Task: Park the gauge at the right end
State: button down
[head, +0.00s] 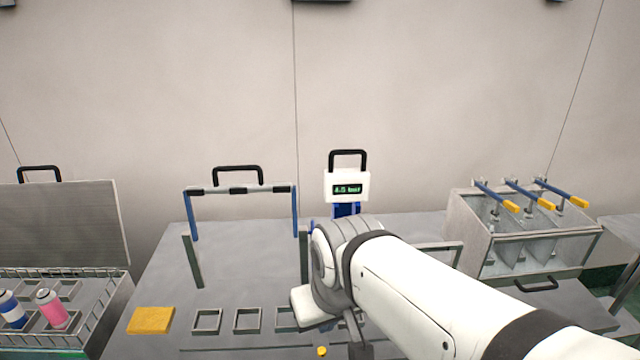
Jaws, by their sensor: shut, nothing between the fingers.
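The gauge (347,188) is a white box with a green-lit display and a black loop handle on top. It stands upright at the back of the grey bench, on a blue mount partly hidden by my arm. My gripper (359,347) points down in front of the gauge, near the bottom of the head view. It is apart from the gauge, shut and empty. My wrist hides much of the gripper and the bench under it.
A bin with blue-and-yellow levers (545,247) stands at the right. A blue-posted frame (190,215) with a black handle stands left of the gauge. A yellow pad (151,320) and square sockets (207,321) lie at the front left. A wire crate (104,310) holds cans.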

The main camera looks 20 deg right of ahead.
aim_at(345, 188)
jog(key=u, duration=0.05)
jog(key=k, duration=1.3)
jog(key=z, duration=0.4)
jog(key=i, duration=0.8)
jog(key=z, duration=0.4)
jog(key=i, duration=0.75)
jog(key=u, duration=0.2)
